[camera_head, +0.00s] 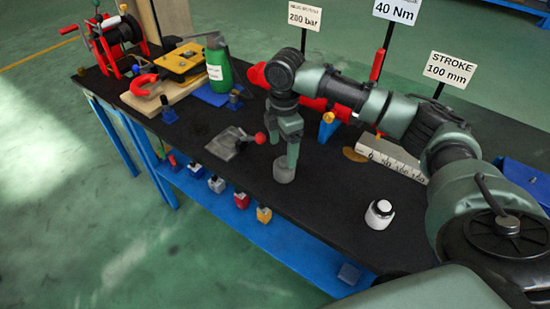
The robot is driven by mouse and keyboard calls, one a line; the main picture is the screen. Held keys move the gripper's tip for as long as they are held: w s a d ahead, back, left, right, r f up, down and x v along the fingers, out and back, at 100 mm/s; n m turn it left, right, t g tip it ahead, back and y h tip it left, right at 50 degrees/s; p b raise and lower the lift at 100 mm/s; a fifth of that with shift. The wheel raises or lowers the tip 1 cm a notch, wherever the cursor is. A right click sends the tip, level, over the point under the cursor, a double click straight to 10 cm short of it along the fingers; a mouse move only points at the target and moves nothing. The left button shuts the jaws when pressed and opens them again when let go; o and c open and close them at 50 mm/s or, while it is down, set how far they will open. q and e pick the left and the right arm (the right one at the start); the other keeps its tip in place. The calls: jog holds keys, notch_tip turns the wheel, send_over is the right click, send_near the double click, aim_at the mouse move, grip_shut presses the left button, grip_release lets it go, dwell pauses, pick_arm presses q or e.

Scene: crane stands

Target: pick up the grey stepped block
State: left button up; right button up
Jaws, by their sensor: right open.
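The grey stepped block (284,173) stands on the black bench top, near the bench's front edge. My right gripper (287,152) points down right above it, with the fingertips at the block's top. The jaws are open, and I cannot tell whether they touch the block. The fingers hide part of the block's upper side. My left gripper is not in view.
A grey plate with a red-knobbed lever (236,142) lies left of the block. A green bottle (219,68) stands further back.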

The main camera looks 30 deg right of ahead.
aim_at(284, 159)
jog(key=shift+f, duration=0.4)
jog(key=shift+s+f, duration=0.25)
jog(key=shift+f, duration=0.4)
jog(key=shift+s+f, duration=0.2)
jog(key=shift+f, duration=0.4)
notch_tip(284, 159, down, 4)
jog(key=shift+s+r+p, duration=0.1)
jog(key=shift+r+p, duration=0.1)
jog(key=shift+p, duration=0.3)
jog(key=shift+f, duration=0.25)
jog(key=shift+c, duration=0.7)
jog(key=c, duration=1.3)
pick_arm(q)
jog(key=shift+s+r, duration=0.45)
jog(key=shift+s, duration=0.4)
